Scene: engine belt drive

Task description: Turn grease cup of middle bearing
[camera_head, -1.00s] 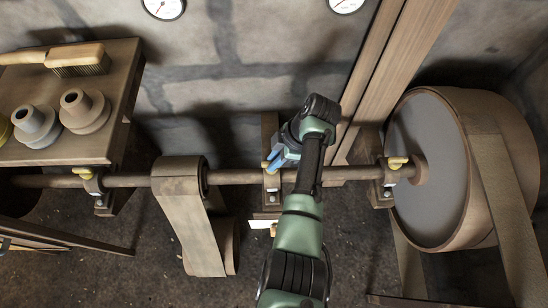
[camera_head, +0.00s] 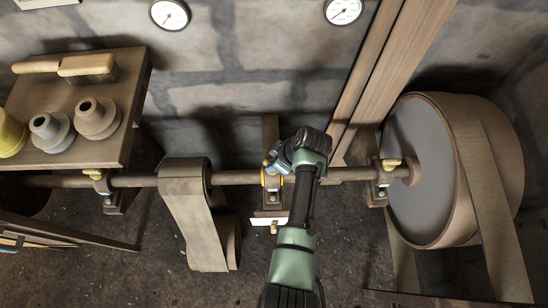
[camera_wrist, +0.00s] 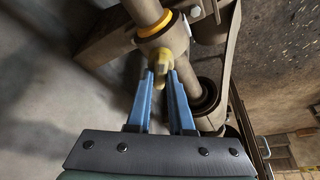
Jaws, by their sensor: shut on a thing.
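The middle bearing (camera_head: 271,181) stands on the long shaft near the centre of the head view, partly hidden by my arm. In the wrist view the bearing housing (camera_wrist: 176,38) shows a yellow ring around the shaft. Its yellow grease cup (camera_wrist: 160,66) sits between the tips of my gripper's blue fingers (camera_wrist: 161,80), which are shut on it. In the head view my gripper (camera_head: 272,166) is at the middle bearing, and its fingertips and the cup are mostly hidden.
Similar bearings with yellow cups stand at the left (camera_head: 100,181) and right (camera_head: 387,173). A large belt pulley (camera_head: 425,170) is at the right. A bench (camera_head: 60,90) with a brush (camera_head: 88,67) and cups is at the left. A belt (camera_head: 190,220) hangs left of the middle bearing.

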